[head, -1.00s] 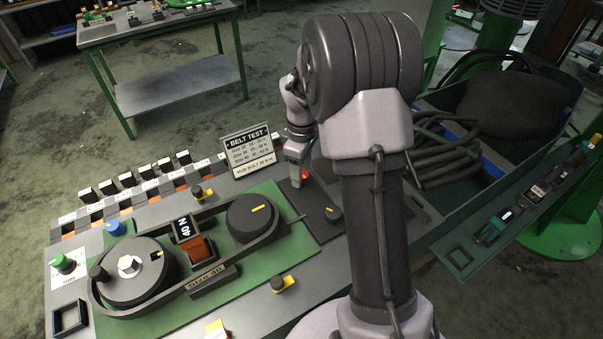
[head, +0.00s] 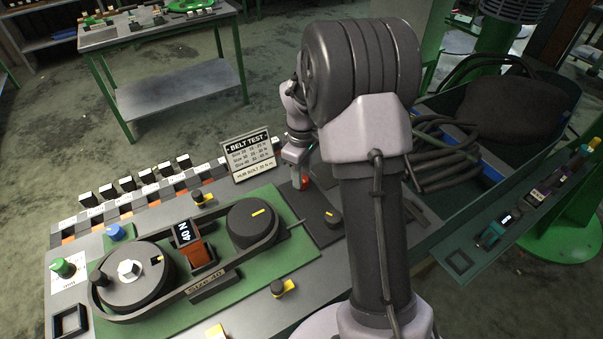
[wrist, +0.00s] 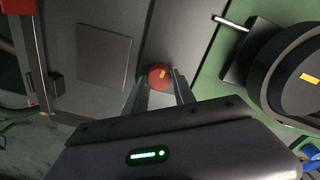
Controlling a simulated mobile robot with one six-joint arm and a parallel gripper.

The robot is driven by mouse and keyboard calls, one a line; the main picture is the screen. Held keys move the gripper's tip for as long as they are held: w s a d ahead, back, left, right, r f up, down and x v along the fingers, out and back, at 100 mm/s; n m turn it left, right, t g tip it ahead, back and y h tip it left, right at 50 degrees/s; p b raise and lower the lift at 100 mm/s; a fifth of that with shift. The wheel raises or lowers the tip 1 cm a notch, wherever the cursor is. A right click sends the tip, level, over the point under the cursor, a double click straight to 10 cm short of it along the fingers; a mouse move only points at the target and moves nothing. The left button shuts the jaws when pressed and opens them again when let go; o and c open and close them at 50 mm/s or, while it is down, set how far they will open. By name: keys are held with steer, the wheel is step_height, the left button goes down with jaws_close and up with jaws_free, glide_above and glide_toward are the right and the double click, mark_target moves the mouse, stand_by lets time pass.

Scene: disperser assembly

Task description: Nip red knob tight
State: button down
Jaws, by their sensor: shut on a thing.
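The red knob (wrist: 160,77) is a round cap with a yellow mark on its top in the wrist view. It sits on the grey bench plate beside the green belt board. My gripper (wrist: 159,85) points down over it, with one finger on each side, and is shut on it. In the head view the red knob (head: 304,182) shows only as a small red patch beside my gripper (head: 299,182). My arm hides part of that area.
A black knob (head: 331,217) stands just in front on the plate. A "BELT TEST" sign (head: 250,156) stands behind. A bin (head: 530,125) with hoses is at the right.

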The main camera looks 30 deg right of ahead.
steer(key=m, duration=0.6)
steer(key=shift+p, duration=0.35)
steer(key=m, duration=0.5)
steer(key=shift+d+m, duration=0.1)
steer(key=shift+m, duration=0.2)
steer(key=m+b, duration=0.1)
steer(key=m, duration=0.4)
steer(key=m+b, duration=0.1)
steer(key=m, duration=0.4)
steer(key=shift+m, duration=0.4)
steer(key=c, duration=1)
jaws_free()
steer(key=shift+s, duration=0.1)
steer(key=shift+c, duration=0.2)
